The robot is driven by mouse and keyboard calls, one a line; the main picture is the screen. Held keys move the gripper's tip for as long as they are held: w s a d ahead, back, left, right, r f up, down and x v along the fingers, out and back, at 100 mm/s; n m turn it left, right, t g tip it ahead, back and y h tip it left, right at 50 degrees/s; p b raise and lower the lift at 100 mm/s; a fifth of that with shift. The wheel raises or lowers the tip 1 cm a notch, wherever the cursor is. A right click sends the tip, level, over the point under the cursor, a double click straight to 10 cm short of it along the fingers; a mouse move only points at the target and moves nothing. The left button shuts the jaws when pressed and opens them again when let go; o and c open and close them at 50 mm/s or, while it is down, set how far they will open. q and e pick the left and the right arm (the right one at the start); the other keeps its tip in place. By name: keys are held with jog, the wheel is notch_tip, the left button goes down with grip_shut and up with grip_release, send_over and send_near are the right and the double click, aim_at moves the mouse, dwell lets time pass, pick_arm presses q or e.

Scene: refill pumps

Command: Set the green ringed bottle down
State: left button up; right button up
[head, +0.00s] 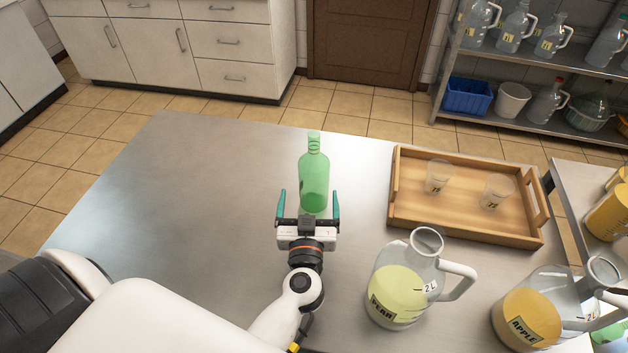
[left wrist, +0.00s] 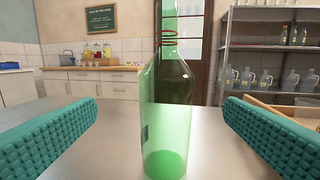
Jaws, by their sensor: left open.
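The green ringed bottle (head: 314,180) stands upright on the steel table (head: 210,180), near its far edge. It is clear green glass with rings on the neck. My left gripper (head: 308,200) is open just in front of the bottle, its teal fingers spread on either side. In the left wrist view the bottle (left wrist: 168,115) is between the two fingers, with clear gaps to both. The bottle's base is seen on the table there. My right gripper is not in view.
A wooden tray (head: 398,200) with two small clear cups stands right of the bottle. A PEAR jug (head: 395,293) and an APPLE jug (head: 530,312) stand at the front right. The table left of the bottle is clear.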

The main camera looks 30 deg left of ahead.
aim_at(310, 180)
pick_arm(q)
jog(key=x, duration=0.6)
jog(key=shift+w, duration=0.15)
jog(key=x, duration=0.5)
jog(key=shift+w+d+f, duration=0.15)
jog(key=shift+w+d, duration=0.1)
jog(key=shift+w, duration=0.1)
jog(key=shift+s, duration=0.1)
jog(key=shift+c, duration=0.7)
jog(key=c, duration=1.3)
